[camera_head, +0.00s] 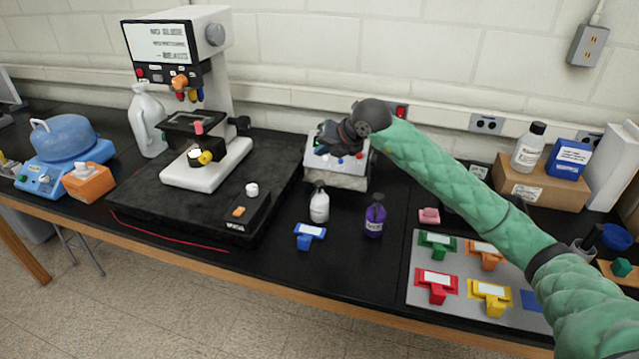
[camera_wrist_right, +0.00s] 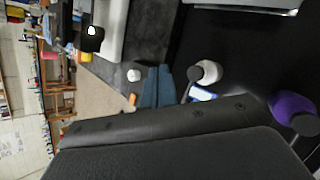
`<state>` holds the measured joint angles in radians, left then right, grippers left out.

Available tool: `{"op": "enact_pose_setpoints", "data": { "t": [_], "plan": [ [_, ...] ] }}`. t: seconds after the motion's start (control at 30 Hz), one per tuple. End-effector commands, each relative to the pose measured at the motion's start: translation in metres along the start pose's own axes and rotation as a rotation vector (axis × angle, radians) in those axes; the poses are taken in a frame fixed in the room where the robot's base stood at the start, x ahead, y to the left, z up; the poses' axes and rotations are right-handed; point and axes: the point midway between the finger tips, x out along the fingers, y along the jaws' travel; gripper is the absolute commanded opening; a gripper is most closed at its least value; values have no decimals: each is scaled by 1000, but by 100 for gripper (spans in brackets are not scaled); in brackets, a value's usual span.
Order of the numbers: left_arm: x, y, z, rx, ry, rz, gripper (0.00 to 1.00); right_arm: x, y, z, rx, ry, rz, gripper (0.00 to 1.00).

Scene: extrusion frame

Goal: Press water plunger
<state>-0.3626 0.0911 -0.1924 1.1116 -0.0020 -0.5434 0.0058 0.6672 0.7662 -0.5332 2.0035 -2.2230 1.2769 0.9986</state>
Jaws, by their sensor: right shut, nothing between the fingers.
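A white bottle with a dark pump top (camera_head: 319,203) stands upright on the black bench, and a purple bottle with a dark top (camera_head: 374,218) stands to its right. I cannot tell which part is the water plunger. My right gripper (camera_head: 328,138) is shut and empty, over or in front of a grey-white box with coloured buttons (camera_head: 338,178), apart from both bottles. In the right wrist view the white bottle (camera_wrist_right: 207,73) and the purple bottle (camera_wrist_right: 293,106) show beyond the dark gripper body. My left gripper is out of view.
A microscope-like machine (camera_head: 205,170) stands on a black slab at left. A blue T-shaped piece (camera_head: 309,233) lies before the white bottle. A grey mat (camera_head: 420,290) with coloured pieces lies at right, beneath my right arm. The bench front between slab and mat is mostly clear.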

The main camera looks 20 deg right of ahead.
Motion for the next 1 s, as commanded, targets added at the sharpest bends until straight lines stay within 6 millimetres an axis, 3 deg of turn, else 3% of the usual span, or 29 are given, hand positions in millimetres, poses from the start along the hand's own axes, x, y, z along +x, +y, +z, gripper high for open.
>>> {"op": "enact_pose_setpoints", "data": {
  "t": [0.4,0.7,1.0],
  "plan": [
    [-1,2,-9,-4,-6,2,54,36,-27,-27,1,2,-1,0],
    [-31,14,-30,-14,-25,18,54,48,-35,-35,1,1,0,0],
    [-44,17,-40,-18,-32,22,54,51,-37,-38,1,1,0,0]
  ]
}}
